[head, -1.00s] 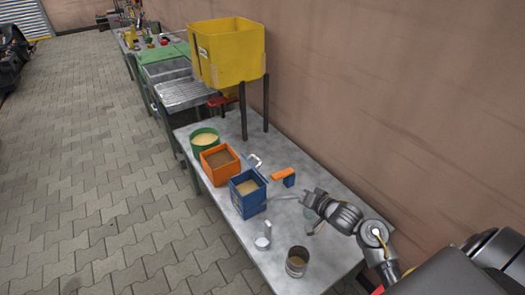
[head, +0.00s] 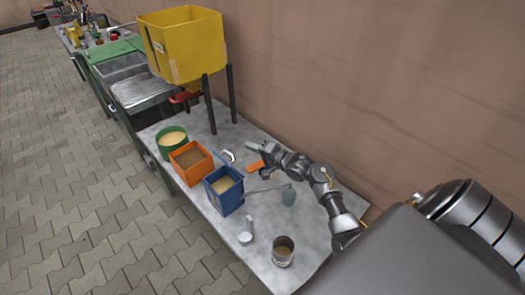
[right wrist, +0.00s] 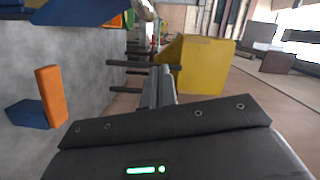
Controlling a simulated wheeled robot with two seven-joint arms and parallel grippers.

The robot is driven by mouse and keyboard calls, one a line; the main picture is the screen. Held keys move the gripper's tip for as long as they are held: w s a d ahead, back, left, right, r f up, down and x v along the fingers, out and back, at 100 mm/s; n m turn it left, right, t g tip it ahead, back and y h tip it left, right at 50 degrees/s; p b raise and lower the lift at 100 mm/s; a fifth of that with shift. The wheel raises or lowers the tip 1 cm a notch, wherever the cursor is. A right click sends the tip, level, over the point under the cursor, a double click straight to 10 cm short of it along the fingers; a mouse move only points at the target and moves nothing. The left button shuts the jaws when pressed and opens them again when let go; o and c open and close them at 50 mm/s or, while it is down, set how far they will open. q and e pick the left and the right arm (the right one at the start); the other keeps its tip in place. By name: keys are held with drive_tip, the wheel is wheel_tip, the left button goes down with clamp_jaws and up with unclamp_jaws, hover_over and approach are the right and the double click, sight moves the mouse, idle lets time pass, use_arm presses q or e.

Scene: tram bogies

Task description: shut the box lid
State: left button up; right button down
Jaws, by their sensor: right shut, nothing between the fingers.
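An open blue box (head: 223,202) with pale contents stands on the grey metal table, and an open orange box (head: 190,172) with brown contents stands beside it. I cannot make out a lid on either. My right gripper (head: 250,146) is shut and empty, above the table to the right of the boxes, close to an orange bar (head: 256,166). The right wrist view shows its closed fingers (right wrist: 160,82), with the orange bar (right wrist: 51,96) and a blue block (right wrist: 28,115) at left, apart from them. My left gripper is not in view.
A yellow hopper (head: 188,45) on dark legs stands beyond the boxes. A green tub (head: 172,142), a white handled item (head: 227,156), a metal scoop (head: 246,236), a grey-green long-handled tool (head: 288,195) and a metal can (head: 283,252) are on the table. The wall bounds the right side.

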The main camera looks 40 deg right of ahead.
sight(232, 161)
drive_tip(key=a, duration=0.1)
drive_tip(key=w+a+f+p, duration=0.1)
drive_tip(key=a, duration=0.2)
drive_tip(key=shift+w+a+f, duration=0.15)
drive_tip(key=shift+a, duration=0.1)
drive_tip(key=shift+a, duration=0.1)
